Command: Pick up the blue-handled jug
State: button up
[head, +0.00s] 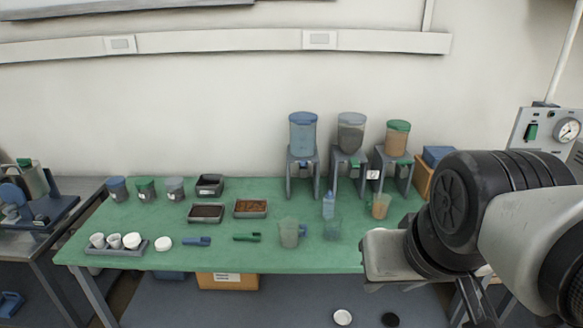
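A translucent jug (289,233) with a blue handle (303,230) stands upright near the front edge of the green table, right of centre. The handle is on its right side. My arm comes in from the right, and a pale grey block at its end (385,257) hangs over the table's front right part. No fingers can be made out there, so whether my gripper is open or shut cannot be told. The block is to the right of the jug, clearly apart from it.
A greenish clear jug (332,229) and a blue-topped bottle (328,205) stand close right of the jug. An orange-tinted jug (381,206) is farther right. A green scoop (247,237) lies to its left. Hopper dispensers (351,135) stand behind. The green table (225,260) has free room along its front.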

aim_at(289, 228)
jog(key=i+j, duration=0.2)
jog(key=i, duration=0.25)
jog(key=i+j, duration=0.2)
jog(key=i, duration=0.25)
jog(key=i+j, duration=0.2)
jog(key=i, duration=0.2)
